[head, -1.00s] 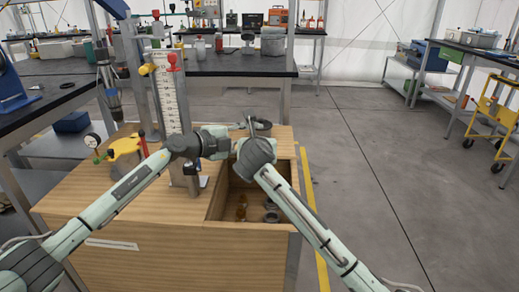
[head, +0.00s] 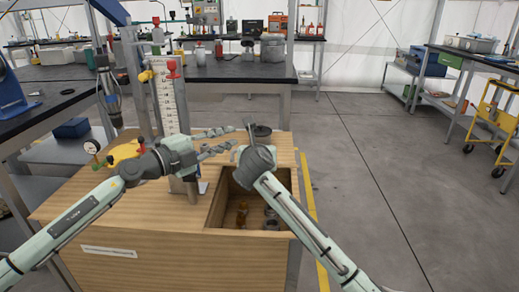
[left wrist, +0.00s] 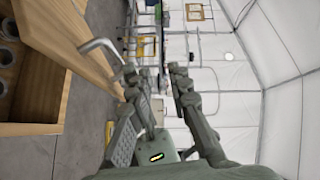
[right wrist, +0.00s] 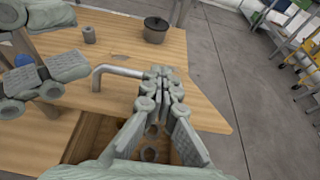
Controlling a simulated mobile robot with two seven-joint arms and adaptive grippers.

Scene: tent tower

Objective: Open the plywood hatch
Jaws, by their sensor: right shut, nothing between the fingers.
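The plywood hatch (right wrist: 205,108) looks like a flat panel bordering the opening in the wooden cabinet top (head: 150,215); its seams are hard to tell. A bent metal rod handle (right wrist: 118,70) rises beside it, and also shows in the head view (head: 249,131) and left wrist view (left wrist: 98,44). My right gripper (right wrist: 163,75) is shut and empty, its fingertips close to the rod's end; contact is unclear. My left gripper (head: 222,140) is open and empty, pointing right above the cabinet top, left of the rod. The compartment (head: 222,192) under the opening is partly visible.
Amber pieces (head: 241,213) and grey rings (head: 271,213) lie in the compartment. A dark pot (right wrist: 157,29) stands behind the rod. A measuring column (head: 172,110) and a yellow gauge device (head: 123,153) stand left. Open floor (head: 380,190) lies to the right.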

